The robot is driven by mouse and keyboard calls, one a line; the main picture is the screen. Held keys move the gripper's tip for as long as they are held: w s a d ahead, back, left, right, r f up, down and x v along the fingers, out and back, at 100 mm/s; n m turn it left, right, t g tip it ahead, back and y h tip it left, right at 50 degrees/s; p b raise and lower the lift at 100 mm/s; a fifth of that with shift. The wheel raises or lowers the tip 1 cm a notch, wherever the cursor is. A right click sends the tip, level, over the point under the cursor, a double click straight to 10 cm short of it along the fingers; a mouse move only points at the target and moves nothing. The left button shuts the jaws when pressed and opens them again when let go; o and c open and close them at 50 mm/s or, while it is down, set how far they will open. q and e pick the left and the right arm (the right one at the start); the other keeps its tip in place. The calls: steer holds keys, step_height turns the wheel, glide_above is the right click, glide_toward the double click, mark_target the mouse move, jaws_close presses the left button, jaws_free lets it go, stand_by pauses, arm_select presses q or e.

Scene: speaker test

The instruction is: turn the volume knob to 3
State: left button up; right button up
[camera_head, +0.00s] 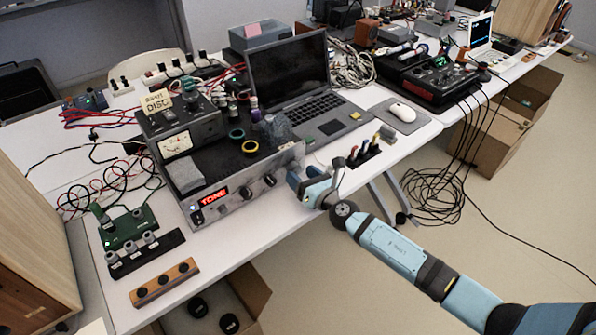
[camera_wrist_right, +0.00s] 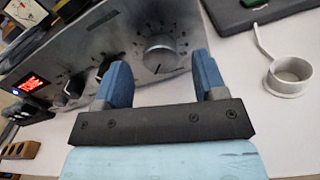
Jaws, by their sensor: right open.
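A silver amplifier box (camera_head: 232,190) with a lit red display reading "TONE" (camera_head: 212,197) stands on the white table. Its front panel carries several dark knobs. In the right wrist view, a large silver knob (camera_wrist_right: 165,50) sits on the panel, ringed by scale marks too small to read; a dark mark shows near its lower edge. My right gripper (camera_wrist_right: 160,68) is open, its blue fingers on either side of this knob in the picture; contact cannot be told. In the head view, the right gripper (camera_head: 301,180) is at the panel's right end and covers part of it. My left gripper is not in view.
A laptop (camera_head: 300,90) stands behind the amplifier, and a meter box (camera_head: 178,135) is on top. A whitish ring-shaped holder (camera_wrist_right: 290,76) is right of the gripper in the wrist view. A green circuit board (camera_head: 128,227) and wooden strip (camera_head: 165,283) lie left.

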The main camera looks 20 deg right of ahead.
steer(key=shift+x, duration=1.05)
steer(key=c, duration=0.9)
steer(key=shift+c, duration=0.2)
